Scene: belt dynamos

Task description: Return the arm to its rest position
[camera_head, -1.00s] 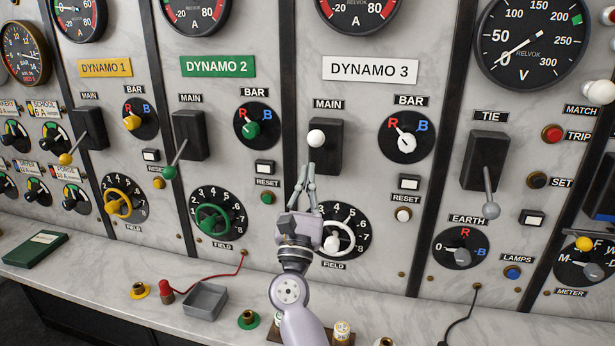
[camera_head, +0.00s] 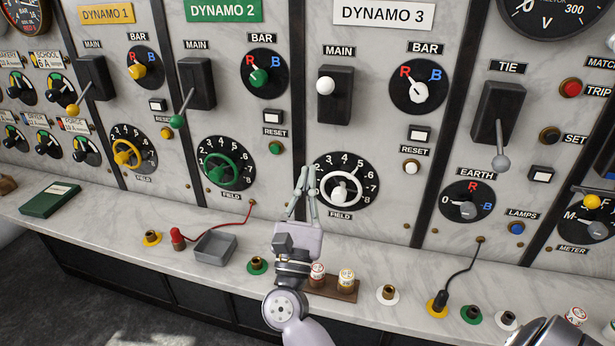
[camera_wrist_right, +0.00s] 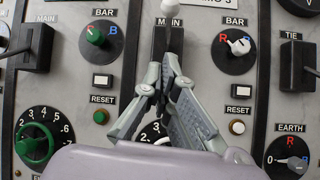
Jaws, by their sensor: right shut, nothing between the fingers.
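My right gripper (camera_head: 303,186) is shut and empty in the head view. It points up in front of the Dynamo 3 panel, beside the left edge of the white field wheel (camera_head: 345,190) and below the main switch. The Dynamo 3 main switch (camera_head: 336,100) has a white knob and a dark body. In the right wrist view the shut fingers (camera_wrist_right: 170,65) point toward that main switch (camera_wrist_right: 168,40) and cover part of the field dial. Whether the fingertips touch the panel is hard to tell. My left gripper does not show.
Below the panel runs a pale marble ledge (camera_head: 120,222). On it are a green book (camera_head: 49,199), a grey tray (camera_head: 214,248), a brown holder (camera_head: 335,290) with fuses, and several coloured sockets. A black cord (camera_head: 462,265) hangs to a plug at right.

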